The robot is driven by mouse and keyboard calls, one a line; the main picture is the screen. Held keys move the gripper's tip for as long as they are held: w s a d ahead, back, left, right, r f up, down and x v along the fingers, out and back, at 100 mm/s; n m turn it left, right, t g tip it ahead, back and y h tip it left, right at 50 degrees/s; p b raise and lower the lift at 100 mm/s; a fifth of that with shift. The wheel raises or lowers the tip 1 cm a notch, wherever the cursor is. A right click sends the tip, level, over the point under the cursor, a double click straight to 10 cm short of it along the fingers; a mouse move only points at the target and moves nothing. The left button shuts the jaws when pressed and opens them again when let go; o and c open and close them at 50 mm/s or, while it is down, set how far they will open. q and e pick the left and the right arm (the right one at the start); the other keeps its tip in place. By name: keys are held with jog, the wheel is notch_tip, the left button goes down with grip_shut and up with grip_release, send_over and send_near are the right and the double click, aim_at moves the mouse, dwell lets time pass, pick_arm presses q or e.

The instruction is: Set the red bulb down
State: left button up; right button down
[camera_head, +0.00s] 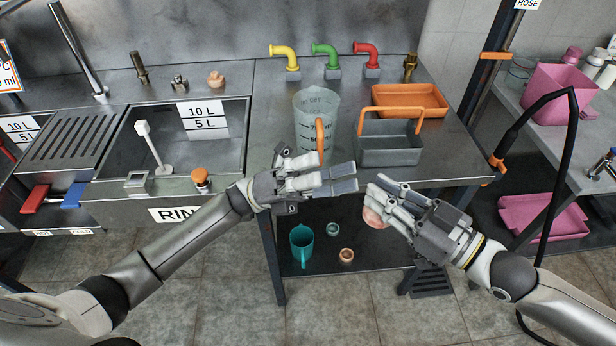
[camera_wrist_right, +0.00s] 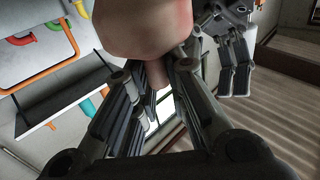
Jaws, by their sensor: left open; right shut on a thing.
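The red bulb, pinkish and rounded, is in my right gripper (camera_head: 376,202). Its lower side (camera_head: 373,218) shows below the fingers in the head view, and the fingers hide the rest. In the right wrist view the bulb (camera_wrist_right: 140,30) fills the top middle, with its narrow neck between the finger pads. My right gripper is shut on it and holds it in front of the bench's front edge. My left gripper (camera_head: 345,180) is open and empty, just left of the right one, in front of the bench edge.
The metal bench (camera_head: 275,130) carries a clear measuring jug (camera_head: 318,105), a grey bin (camera_head: 390,150) and an orange tray (camera_head: 425,97). Bare bench top shows around them. A teal jug (camera_head: 302,245) stands on the lower shelf. A black hose (camera_head: 567,160) hangs at the right.

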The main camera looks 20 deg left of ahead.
pick_arm(q)
jog(key=w+a+f+m+g+y, duration=0.1)
jog(key=w+a+f+m+y, duration=0.35)
jog(key=f+m+y, duration=0.55)
jog(key=d+r, duration=0.1)
jog(key=d, duration=0.3)
jog(key=s+d+m+h, duration=0.1)
jog(key=d, duration=0.2)
jog(key=s+d+r+h, duration=0.1)
jog(key=d, duration=0.3)
jog(key=shift+d+r+m, duration=0.3)
jog(key=shift+d+m, duration=0.05)
jog(key=shift+m, duration=0.05)
jog(key=c, duration=0.9)
jog(key=shift+c, duration=0.9)
pick_arm(e)
jog(key=c, duration=1.9)
grip_release()
jog(key=o, duration=0.5)
jog(key=shift+o, duration=0.2)
jog(key=shift+a, duration=0.1)
pick_arm(q)
jog(key=shift+w, duration=0.1)
pick_arm(e)
jog(key=shift+s, duration=0.15)
